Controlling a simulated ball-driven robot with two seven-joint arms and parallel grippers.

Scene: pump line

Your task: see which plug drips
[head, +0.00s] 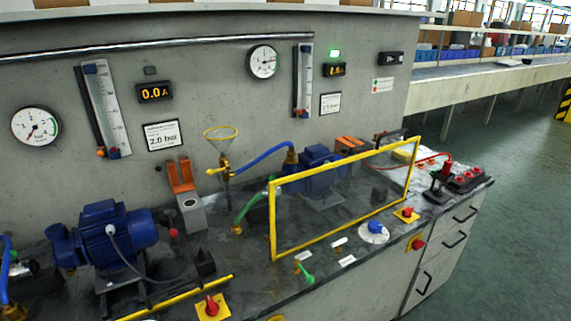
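I cannot make out a drain plug or any drip at this size. A blue pump with motor (115,236) stands on the dark bench at the left. A second blue pump (316,165) stands behind a clear guard with a yellow frame (272,222), which partly covers it. A blue hose (262,158) runs from a brass funnel fitting (225,172) toward the second pump. A green hose (247,206) curves down beside the guard's left edge. Neither of my grippers is in view.
A red knob on a yellow plate (211,307) and a blue-and-white dial (373,232) sit along the bench front. Round gauges (36,126) hang on the grey back panel. Drawers (447,243) face front right. Open green floor (510,200) lies at the right.

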